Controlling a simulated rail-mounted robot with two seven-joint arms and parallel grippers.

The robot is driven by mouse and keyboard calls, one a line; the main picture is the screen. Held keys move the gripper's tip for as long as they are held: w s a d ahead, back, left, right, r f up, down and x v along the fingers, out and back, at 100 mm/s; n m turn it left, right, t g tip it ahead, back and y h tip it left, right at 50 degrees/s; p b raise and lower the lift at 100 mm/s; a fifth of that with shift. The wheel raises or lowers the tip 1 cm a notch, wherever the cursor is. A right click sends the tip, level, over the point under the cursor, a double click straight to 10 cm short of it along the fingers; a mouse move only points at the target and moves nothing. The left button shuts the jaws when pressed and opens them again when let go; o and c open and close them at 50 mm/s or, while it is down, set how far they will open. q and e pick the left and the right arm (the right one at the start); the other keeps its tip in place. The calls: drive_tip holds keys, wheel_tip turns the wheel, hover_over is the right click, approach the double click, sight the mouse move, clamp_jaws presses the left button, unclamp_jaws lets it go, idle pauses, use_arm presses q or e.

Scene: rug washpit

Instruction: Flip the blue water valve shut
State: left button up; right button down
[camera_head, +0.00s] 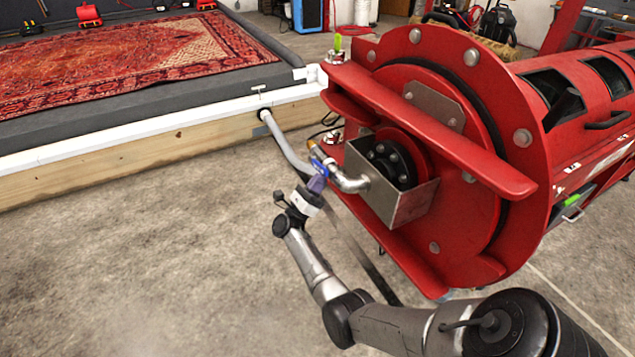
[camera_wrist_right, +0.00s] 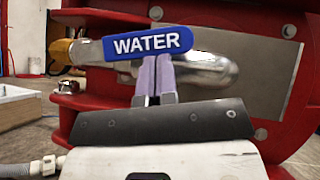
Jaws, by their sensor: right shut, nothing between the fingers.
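The blue water valve lever (camera_head: 319,167) sits on the metal pipe at the end of the red machine. In the right wrist view the lever (camera_wrist_right: 148,43) is lettered WATER and lies nearly level, roughly along the pipe, its right end slightly higher. My right gripper (camera_head: 317,184) is shut and empty, right at the lever. In the right wrist view its purple fingertips (camera_wrist_right: 157,62) are together just under the lever's right half, and the lever covers their tops. I cannot tell whether they touch it. My left gripper is not in view.
The red drum machine (camera_head: 480,120) and its steel bracket (camera_head: 413,205) stand close right of the gripper. A brass fitting (camera_head: 318,148) and grey hose (camera_head: 285,145) run left to the wash pit's white edge (camera_head: 150,120). The concrete floor at left is clear.

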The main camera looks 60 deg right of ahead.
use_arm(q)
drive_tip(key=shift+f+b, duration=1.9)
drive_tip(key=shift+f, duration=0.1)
use_arm(e)
drive_tip(key=s+d+f+v, duration=0.1)
drive_tip(key=f+v, duration=0.1)
drive_tip(key=v, duration=1.1)
drive_tip(key=shift+s+d, duration=0.2)
drive_tip(key=shift+d, duration=0.05)
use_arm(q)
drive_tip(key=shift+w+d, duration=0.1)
